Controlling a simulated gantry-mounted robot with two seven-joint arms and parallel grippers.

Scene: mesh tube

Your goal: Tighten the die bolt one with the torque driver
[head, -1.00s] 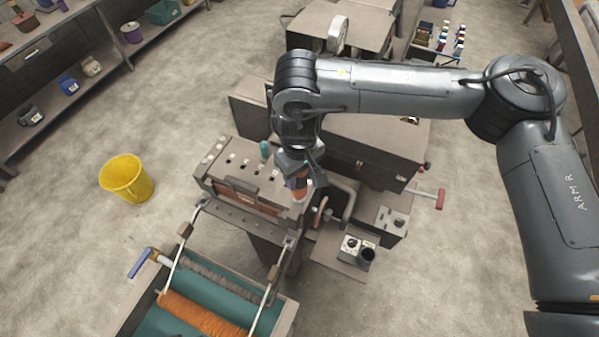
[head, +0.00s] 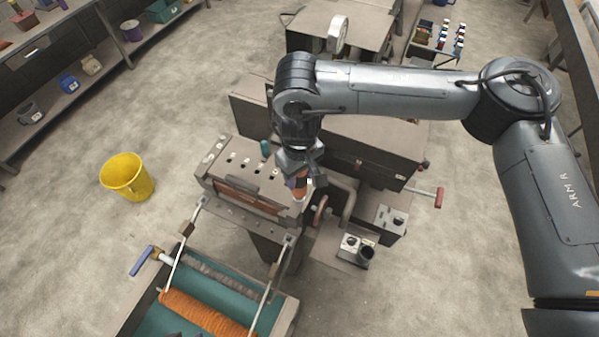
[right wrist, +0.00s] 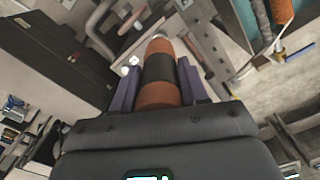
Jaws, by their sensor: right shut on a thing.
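The torque driver (head: 299,193), orange with a dark band, is in my right gripper (head: 301,182). The gripper is shut on it, and the driver points down at the right end of the die block (head: 215,172). In the right wrist view the driver (right wrist: 158,78) sits between the purple fingers of the gripper (right wrist: 157,88). The die block has a row of dark bolt spots (head: 247,163) on top. The arm and driver hide the block's right end, so I cannot tell die bolt one or whether the driver's tip touches it. My left gripper is not in view.
A red-rimmed handwheel (head: 320,210) and a curved pipe (head: 348,200) stand close right of the driver. A large dark cabinet (head: 375,150) is behind. A teal roller bed with an orange mesh roll (head: 205,313) lies in front. A yellow bucket (head: 127,178) stands on open floor at left.

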